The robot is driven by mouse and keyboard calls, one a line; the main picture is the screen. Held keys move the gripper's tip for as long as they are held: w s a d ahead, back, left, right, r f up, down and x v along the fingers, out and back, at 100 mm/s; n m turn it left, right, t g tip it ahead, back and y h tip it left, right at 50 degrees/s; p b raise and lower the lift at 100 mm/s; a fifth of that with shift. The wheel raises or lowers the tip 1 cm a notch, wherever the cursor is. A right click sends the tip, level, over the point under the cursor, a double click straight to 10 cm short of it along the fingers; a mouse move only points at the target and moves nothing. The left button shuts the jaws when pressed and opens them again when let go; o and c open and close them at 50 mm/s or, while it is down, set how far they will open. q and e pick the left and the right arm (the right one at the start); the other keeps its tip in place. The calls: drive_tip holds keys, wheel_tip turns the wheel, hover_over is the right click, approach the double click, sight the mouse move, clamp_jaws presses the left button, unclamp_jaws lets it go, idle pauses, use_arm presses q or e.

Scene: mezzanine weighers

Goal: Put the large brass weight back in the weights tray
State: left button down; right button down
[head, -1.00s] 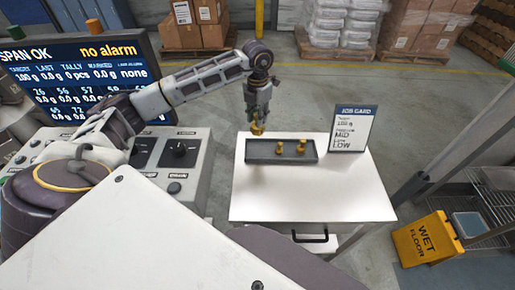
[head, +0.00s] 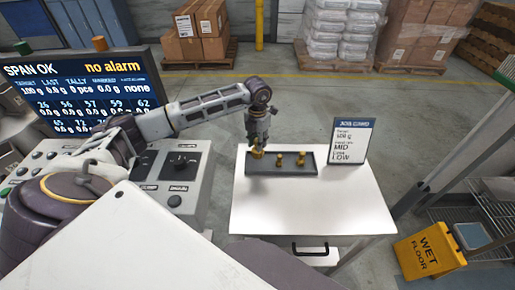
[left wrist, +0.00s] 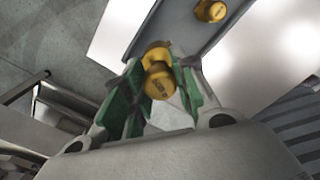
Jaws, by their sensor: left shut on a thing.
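The large brass weight (head: 257,153) is at the left end of the weights tray (head: 290,170), a dark grey tray on the white table. My left gripper (head: 258,147) is shut on the weight, directly above that end of the tray. In the left wrist view the weight (left wrist: 158,78) sits between the green-padded fingers (left wrist: 155,92), with the tray (left wrist: 165,25) just beyond. I cannot tell whether its base touches the tray floor. Two smaller brass weights (head: 279,159) (head: 301,159) stand in the tray's middle and right. My right gripper is not in view.
A job card (head: 349,141) stands upright at the table's back right. The white table top (head: 310,205) is clear in front of the tray. A control panel (head: 175,175) and a screen (head: 85,88) are on the left. A yellow wet-floor sign (head: 428,250) stands at the lower right.

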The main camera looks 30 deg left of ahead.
use_arm(q)
drive_tip(key=shift+f+p, duration=0.3)
drive_tip(key=shift+f, duration=1.5)
drive_tip(key=shift+f, duration=0.15)
drive_tip(key=c, duration=1.1)
unclamp_jaws()
drive_tip(key=shift+c, duration=0.2)
wheel_tip(320, 180, up, 12)
drive_tip(key=shift+r+b, duration=0.15)
drive_tip(key=shift+b, duration=0.55)
drive_tip(key=shift+s, duration=0.1)
